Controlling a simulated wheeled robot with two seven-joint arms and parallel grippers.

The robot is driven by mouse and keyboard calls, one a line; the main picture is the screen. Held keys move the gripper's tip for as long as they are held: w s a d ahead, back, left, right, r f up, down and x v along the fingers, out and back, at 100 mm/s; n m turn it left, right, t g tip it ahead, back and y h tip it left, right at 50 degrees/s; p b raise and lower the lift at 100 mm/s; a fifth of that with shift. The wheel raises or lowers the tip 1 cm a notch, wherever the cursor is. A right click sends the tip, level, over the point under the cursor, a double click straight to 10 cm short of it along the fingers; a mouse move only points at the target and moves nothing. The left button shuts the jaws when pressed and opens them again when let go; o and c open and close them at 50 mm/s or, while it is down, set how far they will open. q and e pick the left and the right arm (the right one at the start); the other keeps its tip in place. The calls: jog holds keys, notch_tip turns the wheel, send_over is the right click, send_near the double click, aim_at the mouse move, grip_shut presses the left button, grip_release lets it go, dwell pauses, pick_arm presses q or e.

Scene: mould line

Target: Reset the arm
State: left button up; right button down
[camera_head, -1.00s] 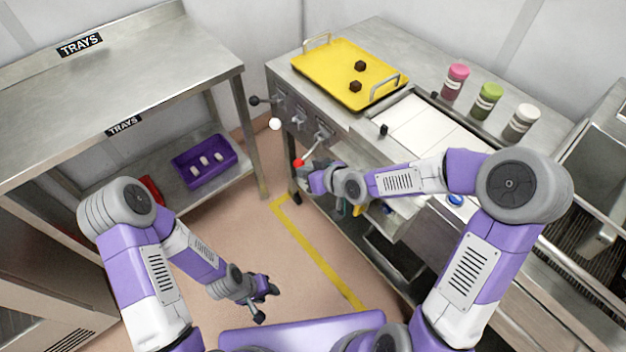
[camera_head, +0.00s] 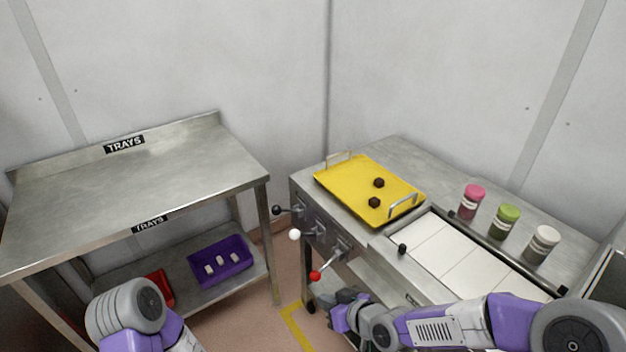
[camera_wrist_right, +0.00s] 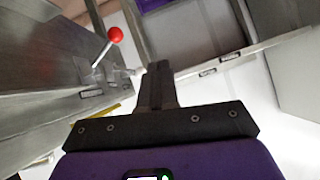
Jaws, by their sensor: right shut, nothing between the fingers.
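My right arm reaches in from the lower right of the head view, in front of the metal bench. My right gripper (camera_head: 338,298) is at its tip, just below and right of the red-knobbed lever (camera_head: 315,276). In the right wrist view the two dark fingers (camera_wrist_right: 160,72) are together with nothing between them. The red knob (camera_wrist_right: 115,34) shows to their left there, apart from them. Of my left arm only the upper links show at the lower left of the head view; its gripper is out of the picture.
A yellow tray (camera_head: 338,181) with two dark cubes lies on the bench. Levers with black (camera_head: 278,209) and white (camera_head: 295,234) knobs stick out from its front. Three jars stand at the right. The left table (camera_head: 130,190) has a bare top; a purple bin (camera_head: 236,268) sits below.

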jog(key=s+d+f+m+g+h+p, duration=0.1)
jog(key=s+f+m+g, duration=0.3)
jog(key=s+f, duration=0.4)
jog(key=s+d+f+m+g+h+p, duration=0.1)
jog(key=s+d+f+m+g, duration=0.1)
jog(key=s+f, duration=0.7)
notch_tip(320, 180, down, 8)
jog(key=shift+d+m+g+h, duration=0.35)
jog(key=shift+m+g, duration=0.55)
jog(key=shift+g, duration=0.3)
